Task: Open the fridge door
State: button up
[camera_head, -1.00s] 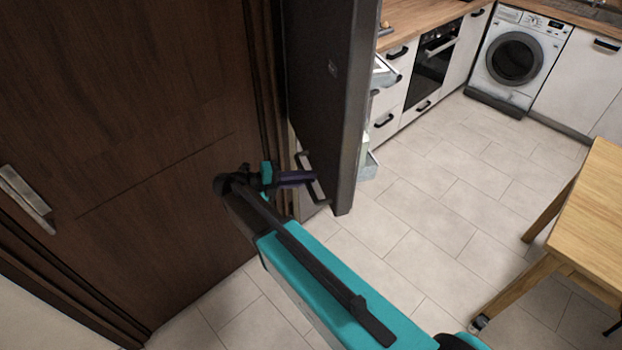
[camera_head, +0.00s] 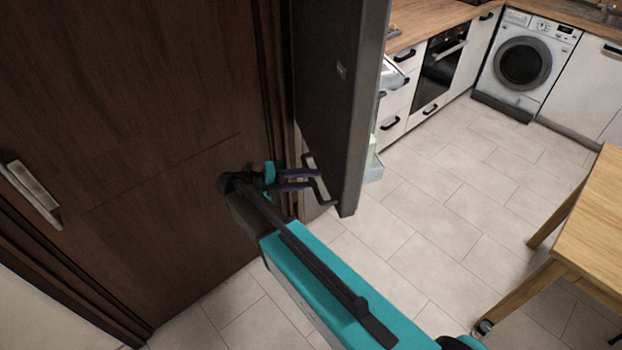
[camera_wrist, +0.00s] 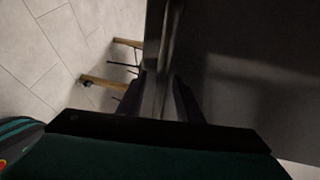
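The dark grey fridge door (camera_head: 345,110) stands swung open in the head view, with clear door shelves (camera_head: 375,165) showing past its right edge. Its metal bar handle (camera_head: 320,185) is low on the face turned toward me. My gripper (camera_head: 318,180) is at this handle with its two purple fingers spread apart. In the wrist view, the dark fingers (camera_wrist: 163,95) lie on either side of a metallic bar, which seems to be the handle (camera_wrist: 165,65), and the door face (camera_wrist: 245,85) fills the right. The fridge interior is hidden behind the door.
A dark wooden door (camera_head: 130,120) with a metal handle is close on the left. A wooden table (camera_head: 590,230) stands at the right. White cabinets, an oven (camera_head: 440,70) and a washing machine (camera_head: 524,62) line the back. Tiled floor (camera_head: 440,200) between them is clear.

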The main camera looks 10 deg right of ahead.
jog(key=b+v, duration=0.1)
jog(key=v, duration=1.2)
jog(key=shift+a, duration=0.3)
jog(key=shift+r, duration=0.1)
jog(key=shift+w, duration=0.1)
